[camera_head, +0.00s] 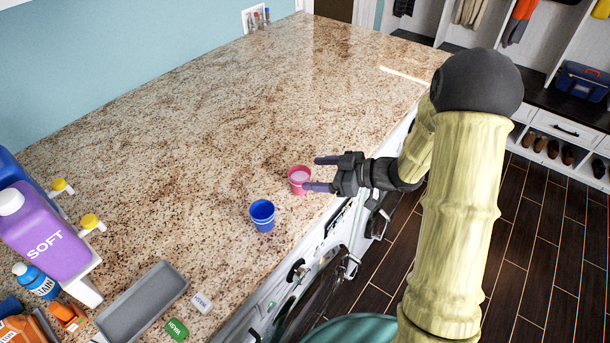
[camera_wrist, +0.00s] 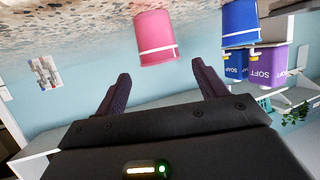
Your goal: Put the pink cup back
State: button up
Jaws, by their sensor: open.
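The pink cup (camera_head: 299,180) stands upright on the granite counter, near its front edge. My gripper (camera_head: 318,174) is open beside it on the right, with its two dark fingers pointing left toward the cup. In the wrist view the picture is upside down, and the pink cup (camera_wrist: 156,38) shows beyond the fingertips of my gripper (camera_wrist: 163,82), roughly in line with the gap between them. Nothing is held. A blue cup (camera_head: 262,215) stands on the counter nearer to me; it also shows in the wrist view (camera_wrist: 240,24).
A purple SOFT bottle (camera_head: 45,235), a small blue stain bottle (camera_head: 36,281) and a grey tray (camera_head: 142,303) crowd the near left. White (camera_head: 201,303) and green (camera_head: 176,329) small blocks lie by the tray. The counter's middle and far part are clear. Washer fronts lie below the edge.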

jog(key=b+v, duration=0.1)
jog(key=v, duration=0.5)
jog(key=shift+s+d, duration=0.2)
jog(key=shift+d, duration=0.05)
jog(key=shift+r, duration=0.1)
jog(key=w+d+m+t+h, duration=0.2)
jog(key=d+m+t+h, duration=0.2)
jog(key=d+m+h, duration=0.5)
jog(key=s+a+f+m+g+h, duration=0.1)
jog(key=s+a+m+g+h, duration=0.1)
jog(key=s, duration=0.6)
jog(key=s+a+f+m+g+h, duration=0.1)
jog(key=s+g, duration=0.3)
jog(key=s, duration=0.4)
jog(key=shift+s+a+m+h, duration=0.3)
jog(key=shift+a+m+h, duration=0.25)
jog(key=shift+m, duration=0.35)
